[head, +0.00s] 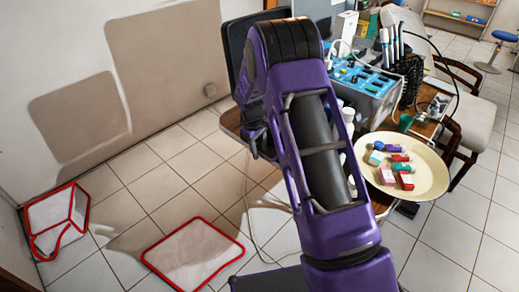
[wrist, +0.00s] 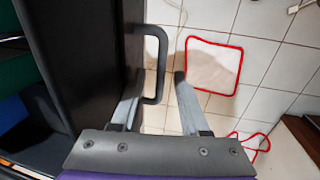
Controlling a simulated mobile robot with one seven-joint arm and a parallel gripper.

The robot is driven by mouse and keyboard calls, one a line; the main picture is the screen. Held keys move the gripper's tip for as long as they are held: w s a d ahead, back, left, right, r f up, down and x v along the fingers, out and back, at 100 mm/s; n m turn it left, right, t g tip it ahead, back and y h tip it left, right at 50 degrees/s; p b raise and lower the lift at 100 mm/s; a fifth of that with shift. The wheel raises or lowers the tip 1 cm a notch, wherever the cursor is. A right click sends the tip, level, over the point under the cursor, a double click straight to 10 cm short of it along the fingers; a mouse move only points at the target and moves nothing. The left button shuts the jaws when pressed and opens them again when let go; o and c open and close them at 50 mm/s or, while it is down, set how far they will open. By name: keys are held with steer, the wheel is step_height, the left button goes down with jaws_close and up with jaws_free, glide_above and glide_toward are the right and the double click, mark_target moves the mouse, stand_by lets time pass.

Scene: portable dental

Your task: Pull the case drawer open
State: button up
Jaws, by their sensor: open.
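In the wrist view a dark front panel (wrist: 95,60) fills the left half, and a black U-shaped handle (wrist: 162,60) stands out from its right side. I take this panel to be the case drawer's front. My gripper (wrist: 159,82) is open, with its two grey fingers on either side of the handle's bar: one between panel and bar, the other outside it. Whether either finger touches the bar I cannot tell. In the head view my purple arm crosses the middle, and my gripper and the handle do not show.
A red-edged white mat (head: 194,254) lies on the tiled floor, and a red-edged white piece (head: 57,222) lies against the wall. A round cream tray (head: 432,180) with several small boxes and a blue device (head: 365,85) are at right. A thin cable crosses the floor.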

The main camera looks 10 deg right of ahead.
steer(key=shift+c, duration=0.2)
jaws_close()
stand_by(1.2)
